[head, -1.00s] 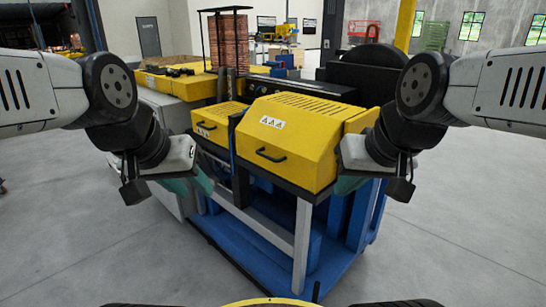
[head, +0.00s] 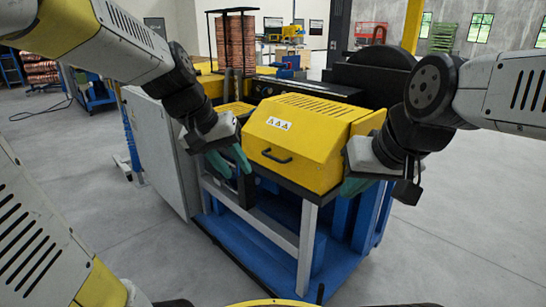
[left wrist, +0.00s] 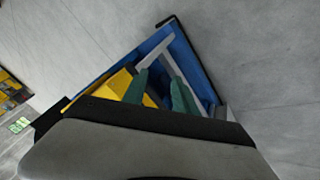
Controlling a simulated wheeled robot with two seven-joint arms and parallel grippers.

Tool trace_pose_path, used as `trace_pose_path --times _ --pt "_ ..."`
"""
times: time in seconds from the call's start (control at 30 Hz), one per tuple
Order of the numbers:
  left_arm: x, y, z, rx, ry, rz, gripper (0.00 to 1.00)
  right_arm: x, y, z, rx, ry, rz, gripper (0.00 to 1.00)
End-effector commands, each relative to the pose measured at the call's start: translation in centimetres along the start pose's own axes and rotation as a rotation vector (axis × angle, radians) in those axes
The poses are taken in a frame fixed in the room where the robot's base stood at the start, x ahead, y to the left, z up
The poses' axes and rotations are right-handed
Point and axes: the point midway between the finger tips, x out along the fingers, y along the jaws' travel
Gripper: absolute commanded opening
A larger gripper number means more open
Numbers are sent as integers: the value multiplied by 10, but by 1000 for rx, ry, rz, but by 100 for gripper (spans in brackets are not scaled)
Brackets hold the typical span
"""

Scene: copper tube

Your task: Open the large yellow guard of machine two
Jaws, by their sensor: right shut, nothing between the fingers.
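The large yellow guard (head: 310,135) of the machine is closed, with a black handle (head: 277,157) low on its front and a white warning label. My left gripper (head: 234,163) is in front of the machine, left of the handle and apart from it. Its green fingers are spread and empty, as the left wrist view (left wrist: 159,88) shows. Yellow guarding (left wrist: 113,82) lies beside the fingers there. My right gripper (head: 352,188) is shut and empty by the guard's right lower corner; whether it touches is unclear.
A smaller yellow guard (head: 236,108) is partly hidden behind my left gripper. The machine stands on a blue base (head: 240,250) with grey legs. A grey cabinet (head: 155,150) stands at its left. The grey floor in front is clear.

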Motion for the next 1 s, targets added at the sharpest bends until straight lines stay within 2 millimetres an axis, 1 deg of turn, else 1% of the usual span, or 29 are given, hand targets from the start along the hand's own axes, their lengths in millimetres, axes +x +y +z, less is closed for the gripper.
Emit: trace_pose_path --times 0.03,0.17,0.2,0.33,0.47,0.5,0.6,0.7,0.8,0.9,1.0 --pt "17 1 -16 -24 -35 40 34 0 0 0 0 0 0 0" --pt "56 7 -53 -78 -89 162 34 0 0 0 0 0 0 0" --pt "68 9 -64 -98 -102 204 34 0 0 0 0 0 0 0" --pt "107 9 -101 -174 -128 353 34 0 0 0 0 0 0 0" --pt "144 1 -138 -269 -126 516 34 0 0 0 0 0 0 0" --pt "154 -2 -149 -301 -119 569 34 0 0 0 0 0 0 0" --pt "177 -16 -178 -388 -88 695 34 0 0 0 0 0 0 0" --pt "195 -32 -202 -469 -48 804 34 0 0 0 0 0 0 0" --pt "206 -48 -219 -533 -8 883 34 0 0 0 0 0 0 0" --pt "212 -58 -230 -572 20 930 34 0 0 0 0 0 0 0" --pt "216 -61 -235 -587 32 950 34 0 0 0 0 0 0 0"
